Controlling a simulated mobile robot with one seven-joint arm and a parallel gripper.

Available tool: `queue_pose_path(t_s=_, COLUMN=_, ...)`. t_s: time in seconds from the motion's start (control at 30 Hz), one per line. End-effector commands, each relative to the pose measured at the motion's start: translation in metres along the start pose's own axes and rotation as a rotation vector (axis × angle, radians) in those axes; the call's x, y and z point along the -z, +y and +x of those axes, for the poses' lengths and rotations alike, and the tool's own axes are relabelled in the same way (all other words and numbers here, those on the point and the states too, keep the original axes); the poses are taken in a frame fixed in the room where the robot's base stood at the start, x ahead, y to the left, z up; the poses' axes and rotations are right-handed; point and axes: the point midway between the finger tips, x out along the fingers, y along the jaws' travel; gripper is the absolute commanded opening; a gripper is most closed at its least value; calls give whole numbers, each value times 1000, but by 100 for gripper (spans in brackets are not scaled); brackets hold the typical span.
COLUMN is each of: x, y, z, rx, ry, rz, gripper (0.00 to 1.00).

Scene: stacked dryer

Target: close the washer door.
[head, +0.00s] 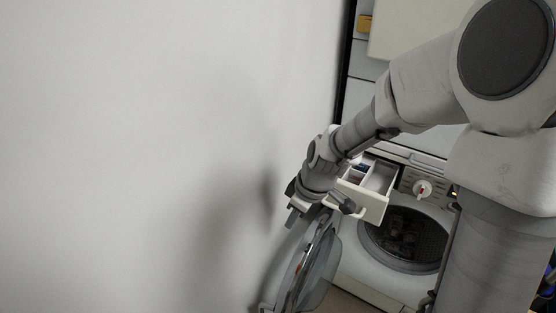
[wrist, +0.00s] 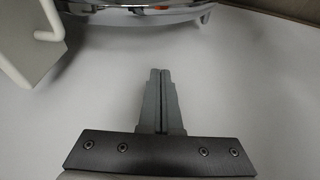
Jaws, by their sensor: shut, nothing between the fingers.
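The washer (head: 385,262) stands at the lower right in the head view, its round drum opening (head: 403,240) uncovered. Its round door (head: 318,268), with a glass bowl and a chrome rim, is swung wide open to the left, near the white wall. The chrome rim (wrist: 140,12) crosses the top of the wrist view. My gripper (head: 296,212) is shut and empty, just above the open door in the head view. In the wrist view its closed fingers (wrist: 160,74) point toward the rim, with a visible gap between them. The arm hides part of the door's top.
The washer's detergent drawer (head: 373,208) is pulled out beside my gripper, above the drum opening. Its white front and handle (wrist: 48,32) show at the wrist view's upper left. The white wall (head: 150,150) lies close on the left. A control knob (head: 422,190) sits right of the drawer.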

Motion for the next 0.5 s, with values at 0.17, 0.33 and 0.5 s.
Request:
queue_pose_path(t_s=0.17, x=-4, y=8, z=15, rx=36, ry=20, rz=-1, gripper=0)
queue_pose_path(t_s=0.33, x=-5, y=9, z=28, rx=43, ry=28, rz=-4, gripper=0)
queue_pose_path(t_s=0.5, x=-5, y=6, z=57, rx=46, ry=27, rz=-6, gripper=0)
